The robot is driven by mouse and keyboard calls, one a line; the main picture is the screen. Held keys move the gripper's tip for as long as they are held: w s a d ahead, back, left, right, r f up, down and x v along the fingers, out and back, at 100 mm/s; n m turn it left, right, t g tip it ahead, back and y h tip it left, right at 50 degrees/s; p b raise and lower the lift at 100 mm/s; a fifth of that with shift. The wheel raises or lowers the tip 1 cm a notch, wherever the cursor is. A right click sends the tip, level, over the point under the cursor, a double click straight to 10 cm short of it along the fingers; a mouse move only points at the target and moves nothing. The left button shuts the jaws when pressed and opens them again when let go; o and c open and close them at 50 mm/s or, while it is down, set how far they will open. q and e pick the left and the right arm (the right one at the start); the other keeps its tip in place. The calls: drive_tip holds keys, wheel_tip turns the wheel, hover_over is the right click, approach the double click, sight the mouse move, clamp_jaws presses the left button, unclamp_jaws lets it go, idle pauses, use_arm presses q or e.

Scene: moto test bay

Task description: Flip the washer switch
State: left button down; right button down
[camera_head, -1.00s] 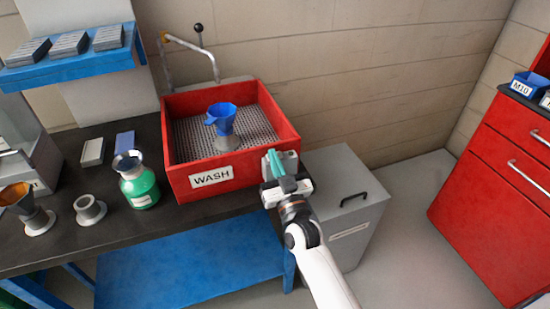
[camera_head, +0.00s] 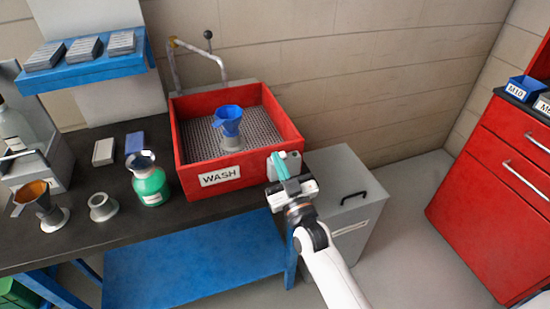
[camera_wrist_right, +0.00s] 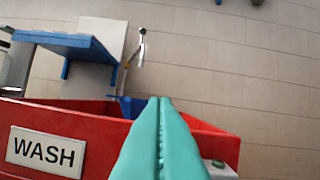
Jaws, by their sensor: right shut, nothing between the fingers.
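The washer is a red open box (camera_head: 244,176) marked WASH on the dark bench; it also shows in the right wrist view (camera_wrist_right: 85,125). A grey housing (camera_head: 293,160) sits at its right front corner, partly hidden by my gripper. In the right wrist view this housing (camera_wrist_right: 215,172) has a small green part (camera_wrist_right: 218,164) on top, which may be the switch; its position cannot be read. My right gripper (camera_head: 274,156) is shut and empty, its teal fingers (camera_wrist_right: 160,100) close beside the housing. Whether they touch it is unclear. My left gripper is out of view.
A blue funnel (camera_head: 228,116) stands on the washer's grate. A tap with a lever (camera_head: 208,35) rises behind. A green bottle (camera_head: 150,182) stands left of the washer. A grey lidded bin (camera_head: 345,185) stands right of the bench.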

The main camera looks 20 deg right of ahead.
drive_tip(key=b+v, duration=0.1)
drive_tip(key=v, duration=0.5)
drive_tip(key=shift+s+d+f, duration=0.2)
drive_tip(key=shift+s+d, duration=0.15)
drive_tip(key=shift+d, duration=0.05)
